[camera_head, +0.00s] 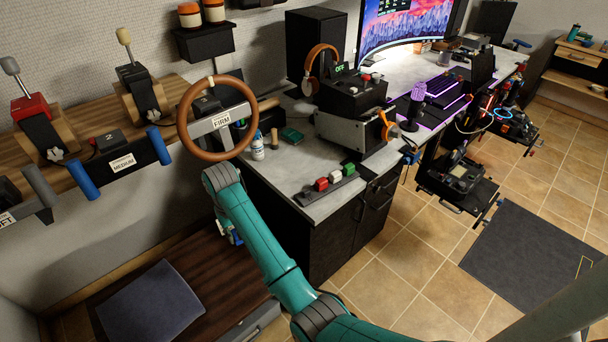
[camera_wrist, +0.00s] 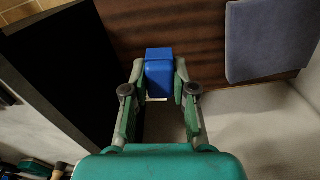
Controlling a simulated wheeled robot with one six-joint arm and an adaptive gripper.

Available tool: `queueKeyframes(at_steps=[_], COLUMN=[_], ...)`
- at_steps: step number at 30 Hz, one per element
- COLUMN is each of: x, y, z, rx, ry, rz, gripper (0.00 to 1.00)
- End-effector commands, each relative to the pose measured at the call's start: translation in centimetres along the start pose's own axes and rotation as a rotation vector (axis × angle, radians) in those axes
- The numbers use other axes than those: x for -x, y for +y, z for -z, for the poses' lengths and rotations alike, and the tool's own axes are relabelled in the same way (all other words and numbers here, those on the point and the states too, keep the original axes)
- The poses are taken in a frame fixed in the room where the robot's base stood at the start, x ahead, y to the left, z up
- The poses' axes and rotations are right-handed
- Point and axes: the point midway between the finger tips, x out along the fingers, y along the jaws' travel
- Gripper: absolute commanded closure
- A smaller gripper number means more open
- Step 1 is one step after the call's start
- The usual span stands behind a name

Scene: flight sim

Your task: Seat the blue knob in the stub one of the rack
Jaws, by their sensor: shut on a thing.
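The blue knob (camera_wrist: 159,78) is held between the two fingertips of my gripper (camera_wrist: 160,88) in the wrist view, with one finger on each side. In the head view my gripper (camera_head: 228,229) hangs beside the left side of the desk, below the desktop, and is partly hidden by my arm. The rack (camera_head: 309,195) is a dark bar on the desk's front part, to the right of my gripper and higher. It carries a red, a white and a green knob. Its left end looks free of a coloured knob; the stub there is too small to make out.
The desk (camera_head: 284,165) has a white bottle (camera_head: 257,148) near its left edge. A steering wheel (camera_head: 215,118) juts out above my forearm. A dark wooden bench (camera_head: 225,290) with a grey cushion (camera_head: 152,302) lies below my gripper.

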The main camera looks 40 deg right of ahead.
Motion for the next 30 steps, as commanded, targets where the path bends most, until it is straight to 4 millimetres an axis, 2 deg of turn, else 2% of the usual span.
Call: queueKeyframes(at_steps=[1,5,6,12,16,19,22,30], x=[1.8,4.8,5.5,7.5,8.0,8.2,8.3,8.3], y=[1.6,6.8,8.7,17.9,22.5,24.9,26.2,26.9], z=[1.5,3.6,4.1,4.4,3.7,3.3,3.0,2.9], rx=[-0.079,-0.375,-0.48,-0.994,-1.258,-1.401,-1.485,-1.527], ry=[0.005,0.003,0.003,0.001,0.002,0.002,0.002,0.002], rz=[0.0,-0.001,-0.001,-0.002,-0.003,-0.003,-0.003,-0.003], gripper=[1.0,1.0,1.0,1.0,1.0,1.0,1.0,1.0])
